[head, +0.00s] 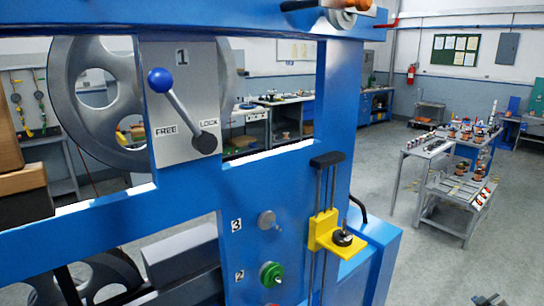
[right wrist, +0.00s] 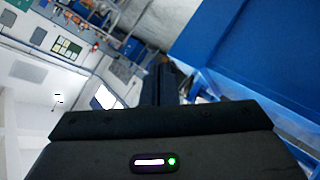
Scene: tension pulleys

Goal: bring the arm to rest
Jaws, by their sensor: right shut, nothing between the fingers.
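My right gripper (head: 491,299) shows only as a small dark tip at the bottom right edge of the head view, over the grey floor. In the right wrist view the right gripper (right wrist: 166,82) has its dark fingers together, with nothing seen between them. The blue machine frame (head: 285,190) stands to the left of it in the head view, with a clear gap between. The blue frame (right wrist: 245,50) also fills the upper right of the right wrist view, apart from the fingers. My left gripper is not in view.
Brown blocks (head: 20,180) sit at the left edge. A parts cart (head: 455,190) stands beyond open floor.

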